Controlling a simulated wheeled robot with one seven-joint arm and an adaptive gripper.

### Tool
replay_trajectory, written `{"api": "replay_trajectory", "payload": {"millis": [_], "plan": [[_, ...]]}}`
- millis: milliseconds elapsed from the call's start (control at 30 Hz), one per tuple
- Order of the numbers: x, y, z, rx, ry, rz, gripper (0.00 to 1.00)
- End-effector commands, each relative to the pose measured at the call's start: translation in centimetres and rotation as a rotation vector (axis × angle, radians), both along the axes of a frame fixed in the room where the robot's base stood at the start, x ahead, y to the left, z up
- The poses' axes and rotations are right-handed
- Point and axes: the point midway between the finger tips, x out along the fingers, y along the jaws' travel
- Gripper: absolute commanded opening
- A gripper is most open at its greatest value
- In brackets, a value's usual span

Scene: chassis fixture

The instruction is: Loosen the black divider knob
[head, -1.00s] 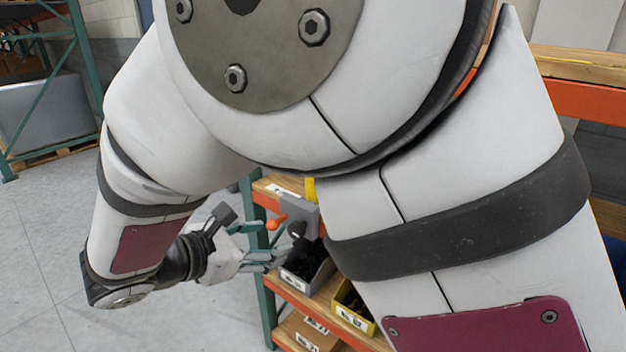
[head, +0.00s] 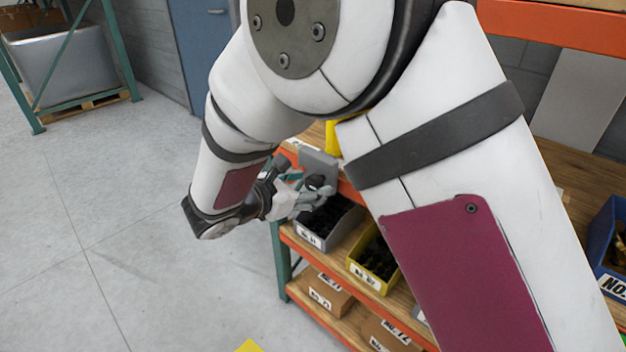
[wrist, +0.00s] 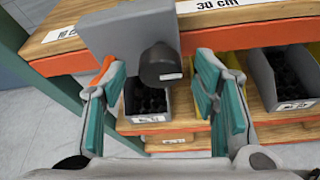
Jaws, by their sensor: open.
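The black knob (wrist: 160,66) sticks out from the front of a grey fixture box (wrist: 118,38) in the wrist view. My gripper (wrist: 161,78) is open, with one teal-padded finger to the left of the knob and one to the right. Clear gaps show on both sides, and neither finger appears to touch it. An orange lever (wrist: 103,69) is partly hidden behind the left finger. In the head view my gripper (head: 308,192) is small beside the grey box (head: 319,164), close to the dark knob (head: 316,182).
The fixture sits at the orange front edge (wrist: 255,36) of a wooden shelf. Below are a grey bin (head: 330,222) of dark parts, a yellow bin (head: 375,260) and cardboard boxes (head: 328,292). Open floor (head: 130,230) lies to the left.

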Motion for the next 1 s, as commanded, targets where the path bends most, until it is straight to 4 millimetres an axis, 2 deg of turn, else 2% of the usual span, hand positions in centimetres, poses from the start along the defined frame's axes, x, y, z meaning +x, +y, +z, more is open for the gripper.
{"api": "replay_trajectory", "payload": {"millis": [200, 467, 500, 533, 700, 1000], "plan": [[1.22, -0.79, -0.63, 0.001, 0.001, 0.000, 0.54], [1.30, -0.84, -0.65, 0.001, 0.001, 0.000, 0.54], [1.30, -0.84, -0.64, 0.001, 0.001, 0.000, 0.52], [1.30, -0.84, -0.64, 0.001, 0.001, 0.000, 0.45], [1.28, -0.83, -0.63, 0.001, 0.001, 0.000, 0.07], [1.26, -0.80, -0.57, -0.013, 0.012, 0.000, 0.06]]}}
